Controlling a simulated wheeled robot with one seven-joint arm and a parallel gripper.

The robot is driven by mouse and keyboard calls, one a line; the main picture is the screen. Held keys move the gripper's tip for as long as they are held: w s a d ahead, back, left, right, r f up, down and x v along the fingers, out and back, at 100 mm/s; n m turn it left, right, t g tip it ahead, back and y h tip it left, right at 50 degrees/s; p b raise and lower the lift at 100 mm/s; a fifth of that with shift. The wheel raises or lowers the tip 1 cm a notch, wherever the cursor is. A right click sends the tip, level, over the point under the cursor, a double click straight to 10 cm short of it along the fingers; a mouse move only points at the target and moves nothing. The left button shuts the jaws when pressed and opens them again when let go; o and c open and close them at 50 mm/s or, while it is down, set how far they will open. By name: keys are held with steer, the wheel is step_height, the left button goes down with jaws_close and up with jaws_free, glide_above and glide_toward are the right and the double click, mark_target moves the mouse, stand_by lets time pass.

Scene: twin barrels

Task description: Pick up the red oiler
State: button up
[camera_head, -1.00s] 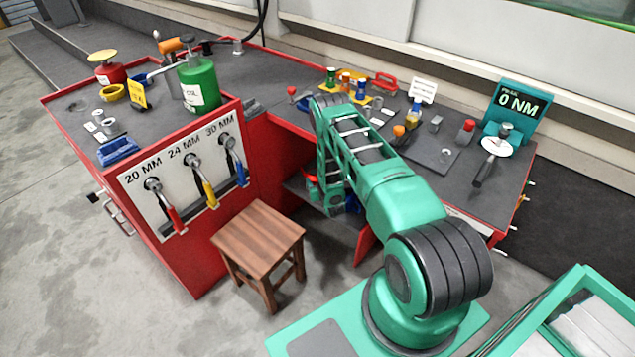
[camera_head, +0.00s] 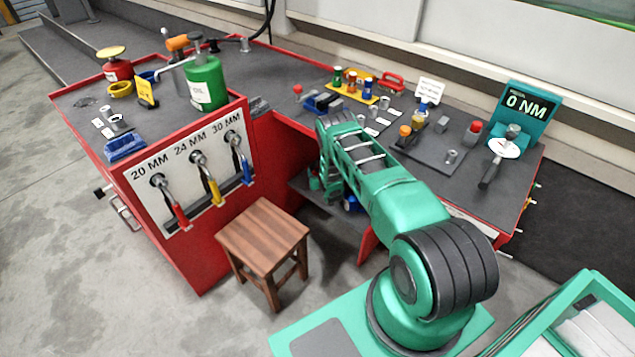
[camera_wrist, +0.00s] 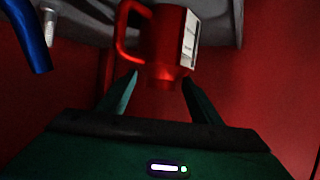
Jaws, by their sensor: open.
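The red oiler (camera_wrist: 160,44) shows in the wrist view at the upper middle. It is a red can with a loop handle on its left and a white label on its right. My gripper (camera_wrist: 160,80) is open, its two green fingers on either side of the oiler's near end. I see no clear contact, and the jaws are not closed on it. In the head view my arm reaches down into the opening under the bench, where it hides the gripper and the oiler.
A blue object (camera_wrist: 30,35) and a pale metal piece (camera_wrist: 48,24) are left of the oiler. Red walls stand close on both sides. In the head view, a wooden stool (camera_head: 263,238) stands before the red bench (camera_head: 185,255). A green can (camera_head: 206,82) is on top.

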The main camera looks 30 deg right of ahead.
jaws_close()
steer(key=shift+f, duration=0.1)
steer(key=shift+s, duration=0.1)
stand_by(0.3)
